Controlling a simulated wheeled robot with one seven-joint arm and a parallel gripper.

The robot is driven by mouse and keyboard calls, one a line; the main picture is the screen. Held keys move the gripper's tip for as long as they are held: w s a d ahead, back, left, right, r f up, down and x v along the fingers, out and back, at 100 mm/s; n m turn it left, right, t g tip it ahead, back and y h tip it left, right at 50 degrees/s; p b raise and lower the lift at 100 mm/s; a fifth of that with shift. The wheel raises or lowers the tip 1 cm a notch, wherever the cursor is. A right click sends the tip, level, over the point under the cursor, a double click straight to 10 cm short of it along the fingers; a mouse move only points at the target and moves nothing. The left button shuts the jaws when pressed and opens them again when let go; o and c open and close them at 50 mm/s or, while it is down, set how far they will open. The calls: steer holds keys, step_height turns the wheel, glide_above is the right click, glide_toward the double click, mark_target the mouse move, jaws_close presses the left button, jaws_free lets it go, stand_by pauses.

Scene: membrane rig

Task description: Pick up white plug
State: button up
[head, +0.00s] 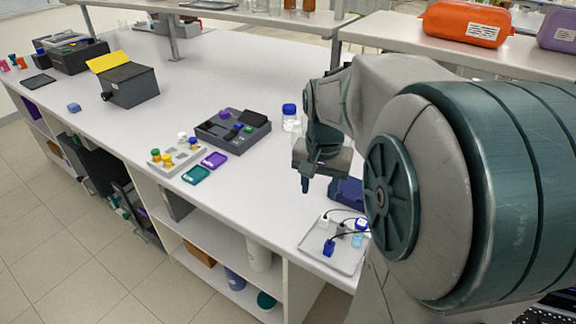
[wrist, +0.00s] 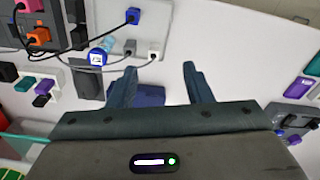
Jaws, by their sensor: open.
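The white plug (wrist: 153,54) is a small pale block on a grey cable, near the top middle of the wrist view. In the head view a small white piece on the light tray (head: 312,246), probably this plug (head: 341,228), sits among cables. My gripper (wrist: 158,72) is open and empty. In the wrist view the plug appears just beyond and between its fingertips, apart from them. In the head view my gripper (head: 306,186) points down above the bench, behind the tray. A blue plug (head: 328,248) is on the tray and also shows in the wrist view (wrist: 132,15).
A dark blue box (head: 346,190) stands beside my gripper. A blue-capped bottle (head: 290,117), a grey organizer (head: 232,130) and a rack (head: 175,155) are farther left. Loose cables cross the tray. The bench between the bottle and the yellow-lidded box (head: 130,85) is mostly clear.

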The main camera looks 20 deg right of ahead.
mark_target(325, 216)
steer(key=w+d+m, duration=0.2)
steer(key=d, duration=0.2)
steer(key=shift+g, duration=0.3)
steer(key=f, duration=0.4)
steer(key=f+p, duration=0.1)
steer(key=f, duration=0.8)
steer(key=shift+w+a+f+p, duration=0.1)
steer(key=shift+w+f+p, duration=0.15)
steer(key=shift+f+p, duration=0.15)
steer(key=shift+r, duration=0.1)
steer(key=shift+c, duration=0.3)
jaws_close()
